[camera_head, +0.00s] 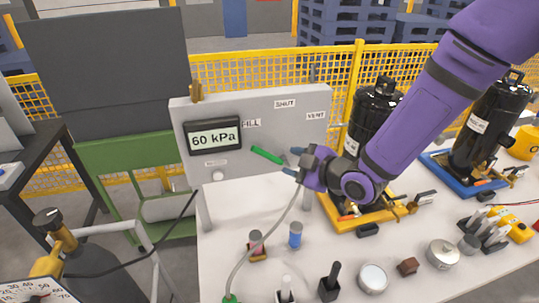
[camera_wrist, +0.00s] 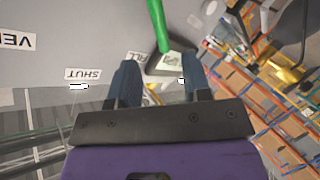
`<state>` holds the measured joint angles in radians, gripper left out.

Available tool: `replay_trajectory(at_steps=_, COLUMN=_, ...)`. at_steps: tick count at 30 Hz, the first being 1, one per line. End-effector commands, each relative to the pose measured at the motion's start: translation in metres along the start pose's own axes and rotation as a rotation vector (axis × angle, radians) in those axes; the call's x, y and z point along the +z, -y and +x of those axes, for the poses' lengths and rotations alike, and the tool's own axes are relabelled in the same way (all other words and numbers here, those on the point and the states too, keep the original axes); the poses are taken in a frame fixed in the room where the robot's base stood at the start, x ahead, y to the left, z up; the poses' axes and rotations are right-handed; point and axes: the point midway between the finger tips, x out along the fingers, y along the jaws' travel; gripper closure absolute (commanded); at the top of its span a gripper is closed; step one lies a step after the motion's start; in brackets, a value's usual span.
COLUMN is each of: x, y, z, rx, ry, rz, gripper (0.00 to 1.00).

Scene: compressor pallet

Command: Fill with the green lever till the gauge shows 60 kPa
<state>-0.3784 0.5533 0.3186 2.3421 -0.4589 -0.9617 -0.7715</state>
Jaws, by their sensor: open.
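The gauge (camera_head: 213,137) is a dark box on the grey panel (camera_head: 190,165), and its display reads 60 kPa. The green lever (camera_head: 267,156) slants up to the left, its free end below the FILL label (camera_head: 251,123). My gripper (camera_head: 292,161) is open by the lever's right part in the head view. In the wrist view the fingers of my gripper (camera_wrist: 158,66) are apart with nothing held between them.
SHUT (camera_head: 285,104) and VENT (camera_head: 316,115) labels are on the panel. A black compressor (camera_head: 373,110) on a yellow base stands to the right. A blue cylinder (camera_head: 295,235) and a silver tin (camera_head: 373,278) stand on the white table. A grey hose (camera_head: 262,240) crosses in front.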

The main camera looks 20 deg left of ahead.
Motion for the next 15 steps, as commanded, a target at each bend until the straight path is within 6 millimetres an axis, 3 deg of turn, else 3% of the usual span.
replay_trajectory(at_steps=15, x=0.0, y=0.0, z=0.082, rx=0.0, ry=0.001, rz=0.001, gripper=0.56)
